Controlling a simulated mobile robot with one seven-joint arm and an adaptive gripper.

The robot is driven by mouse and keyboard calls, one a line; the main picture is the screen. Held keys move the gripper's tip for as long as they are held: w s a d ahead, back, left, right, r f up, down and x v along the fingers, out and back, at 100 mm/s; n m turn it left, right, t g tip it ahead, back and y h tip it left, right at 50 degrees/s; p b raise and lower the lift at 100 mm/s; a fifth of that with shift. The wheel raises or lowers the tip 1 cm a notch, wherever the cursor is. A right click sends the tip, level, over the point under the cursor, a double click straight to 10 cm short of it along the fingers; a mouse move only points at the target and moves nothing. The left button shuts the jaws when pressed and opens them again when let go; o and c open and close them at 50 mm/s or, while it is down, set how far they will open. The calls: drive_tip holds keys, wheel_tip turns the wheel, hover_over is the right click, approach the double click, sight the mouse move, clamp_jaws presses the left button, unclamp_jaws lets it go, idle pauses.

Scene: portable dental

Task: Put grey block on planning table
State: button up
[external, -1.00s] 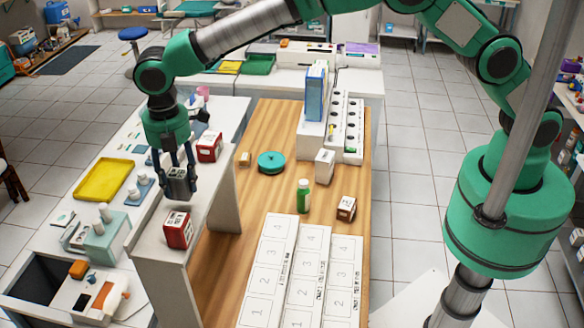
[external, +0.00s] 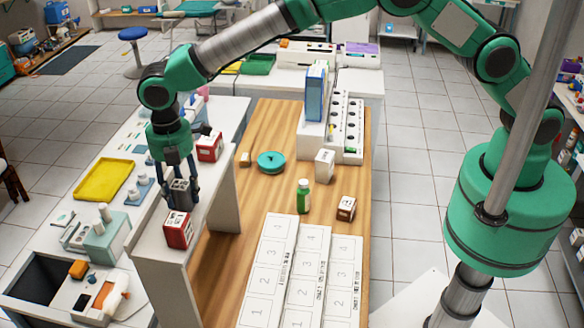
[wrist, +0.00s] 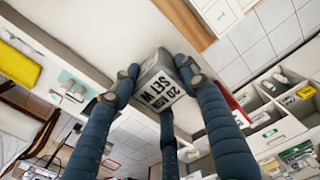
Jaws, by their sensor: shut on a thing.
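The grey block (external: 180,191) is a small grey cube between the fingers of my gripper (external: 178,187). In the wrist view the block (wrist: 160,84) shows dark printed lettering on a pale face, and the blue-grey fingers of my gripper (wrist: 158,80) close around it. Block and gripper are over the white raised shelf, just behind a red-and-white box (external: 178,229). I cannot tell whether the block touches the shelf. The wood-topped table (external: 218,282), which looks like the planning table, lies to the right of the shelf.
Another red-and-white box (external: 209,147) stands farther back on the white shelf (external: 160,262). The wooden table holds numbered sheets (external: 291,270), a green bottle (external: 303,196), a teal round dish (external: 271,162), small boxes and a white rack. Bare wood shows left of the bottle.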

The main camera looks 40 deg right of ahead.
sight(180, 185)
drive_tip(key=shift+f, duration=0.1)
drive_tip(key=o, duration=1.6)
wheel_tip(180, 185, up, 12)
drive_tip(key=b, duration=0.1)
drive_tip(key=shift+b, duration=0.35)
drive_tip(key=shift+w, duration=0.1)
